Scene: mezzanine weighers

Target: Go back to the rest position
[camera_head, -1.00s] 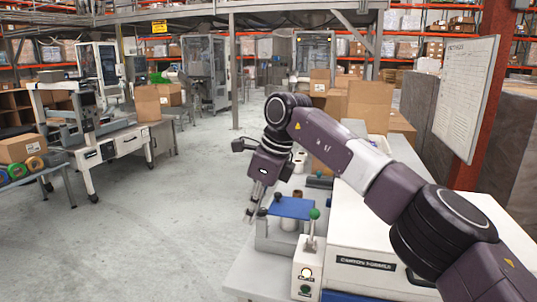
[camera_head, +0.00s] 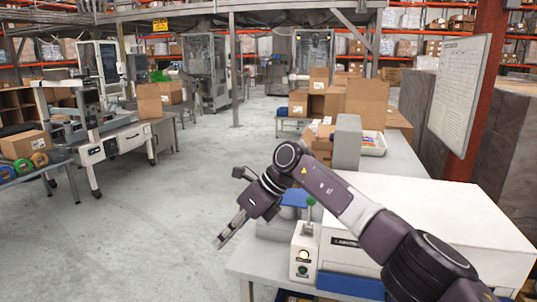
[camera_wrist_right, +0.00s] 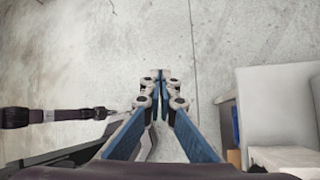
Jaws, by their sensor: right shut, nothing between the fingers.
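My right gripper (camera_head: 219,243) is shut and empty. In the head view it points down and left over the floor, left of the workbench (camera_head: 262,262) and apart from it. In the right wrist view its fingertips (camera_wrist_right: 160,76) are together above bare concrete. My right arm reaches in from the lower right across the white machine (camera_head: 440,210) and hides part of its front. My left gripper is not in the head view.
A control post with a green knob (camera_head: 310,203) stands at the bench's near corner, beside a blue plate (camera_head: 295,198) partly hidden by my arm. A grey box (camera_head: 347,140) and cartons (camera_head: 366,100) stand behind. The concrete floor (camera_head: 150,230) to the left is clear.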

